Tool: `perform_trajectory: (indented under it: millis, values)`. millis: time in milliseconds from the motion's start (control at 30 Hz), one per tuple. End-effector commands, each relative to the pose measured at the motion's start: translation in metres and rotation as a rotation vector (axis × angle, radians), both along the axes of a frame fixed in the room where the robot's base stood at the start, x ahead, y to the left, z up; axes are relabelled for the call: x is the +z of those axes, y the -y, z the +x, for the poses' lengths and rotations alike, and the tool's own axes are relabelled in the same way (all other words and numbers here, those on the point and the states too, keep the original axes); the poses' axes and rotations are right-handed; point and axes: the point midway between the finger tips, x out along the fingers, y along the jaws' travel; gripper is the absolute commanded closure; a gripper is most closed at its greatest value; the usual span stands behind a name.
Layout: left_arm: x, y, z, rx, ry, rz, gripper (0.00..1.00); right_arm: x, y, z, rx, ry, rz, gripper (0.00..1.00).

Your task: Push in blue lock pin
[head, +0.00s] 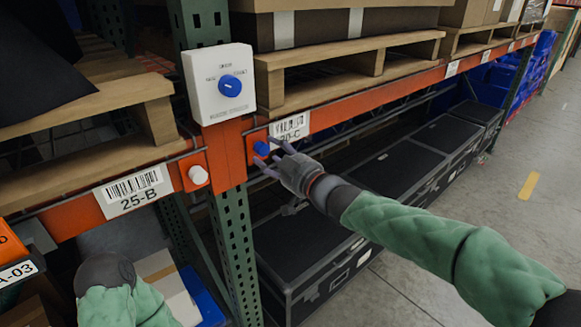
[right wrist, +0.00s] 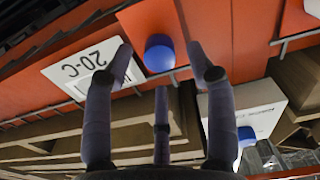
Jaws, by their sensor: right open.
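The blue lock pin (head: 261,148) sticks out of a small orange plate on the orange beam, just left of the 20-C label. In the right wrist view the round blue pin head (right wrist: 159,54) shows between the fingertips. My right gripper (head: 267,155) is open, its fingers spread around the pin with no visible grip on it. It also shows in the right wrist view (right wrist: 160,70), with three grey-purple fingers and nothing held. Whether a finger touches the plate I cannot tell. My left arm shows at the lower left, but its gripper is not visible.
A white control box with a blue dial (head: 230,86) is on the upright above the beam. A white pin (head: 198,175) is left of the upright. Loaded pallets (head: 345,75) rest above, and black cases (head: 405,165) stand below.

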Motion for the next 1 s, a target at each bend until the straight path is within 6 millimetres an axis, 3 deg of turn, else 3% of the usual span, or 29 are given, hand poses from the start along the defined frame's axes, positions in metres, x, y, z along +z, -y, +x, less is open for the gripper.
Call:
perform_trajectory:
  millis: [200, 433, 900, 1000]
  values:
    - [0.000, 0.000, 0.000, 0.000, 0.000, 0.000, 0.60, 0.001, 0.028, -0.036, -0.003, 0.001, 0.001, 0.44]
    - [0.000, 0.000, 0.000, 0.000, 0.000, 0.000, 0.60, 0.000, 0.047, -0.063, -0.002, 0.001, -0.001, 0.44]
    - [0.000, 0.000, 0.000, 0.000, 0.000, 0.000, 0.60, 0.000, 0.052, -0.072, 0.000, 0.001, 0.001, 0.44]
    - [-0.001, 0.000, 0.000, 0.000, 0.000, 0.000, 0.60, -0.008, 0.052, -0.070, -0.002, -0.014, 0.001, 0.44]
